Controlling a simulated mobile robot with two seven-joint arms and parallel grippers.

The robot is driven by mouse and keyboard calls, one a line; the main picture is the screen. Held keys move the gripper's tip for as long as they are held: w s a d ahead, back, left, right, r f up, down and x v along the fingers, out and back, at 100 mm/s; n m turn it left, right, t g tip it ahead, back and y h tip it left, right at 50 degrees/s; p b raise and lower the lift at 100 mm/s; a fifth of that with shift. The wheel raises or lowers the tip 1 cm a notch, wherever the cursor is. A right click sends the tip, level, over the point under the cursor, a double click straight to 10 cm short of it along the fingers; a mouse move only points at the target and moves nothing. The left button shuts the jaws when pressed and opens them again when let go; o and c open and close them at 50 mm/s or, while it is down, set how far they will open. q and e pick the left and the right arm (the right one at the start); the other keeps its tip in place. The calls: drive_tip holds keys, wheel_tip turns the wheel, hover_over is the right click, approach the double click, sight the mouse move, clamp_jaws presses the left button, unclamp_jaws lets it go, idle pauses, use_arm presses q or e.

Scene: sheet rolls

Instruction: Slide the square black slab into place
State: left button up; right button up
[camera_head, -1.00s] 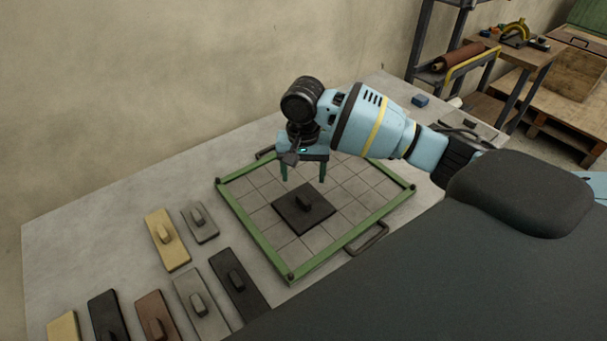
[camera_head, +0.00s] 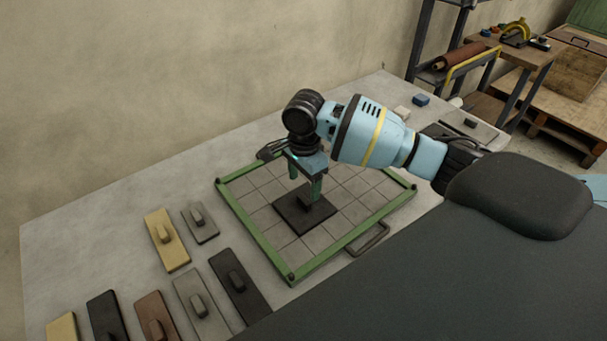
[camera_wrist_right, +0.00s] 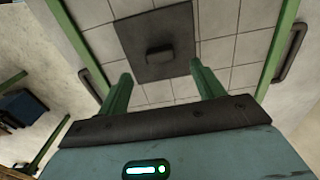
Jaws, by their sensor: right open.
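The square black slab (camera_head: 292,214) lies flat on the gridded floor of the green-framed tray (camera_head: 250,228), a little left of its middle. The slab also shows in the right wrist view (camera_wrist_right: 133,37), with its raised handle block (camera_wrist_right: 160,53). My left gripper is not in view.
Several slabs with handles lie on the table left of the tray: tan (camera_head: 166,243), grey (camera_head: 200,223), dark (camera_head: 240,288) and brown (camera_head: 157,318) ones among them. The tray has a dark side handle (camera_head: 370,238). A small blue block (camera_head: 421,100) sits at the table's far right.

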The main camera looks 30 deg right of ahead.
sight(304, 200)
wheel_tip(304, 200, down, 6)
drive_tip(key=shift+r+b, duration=0.1)
drive_tip(key=shift+b, duration=0.25)
drive_tip(key=shift+c, duration=0.5)
drive_tip(key=c, duration=1.2)
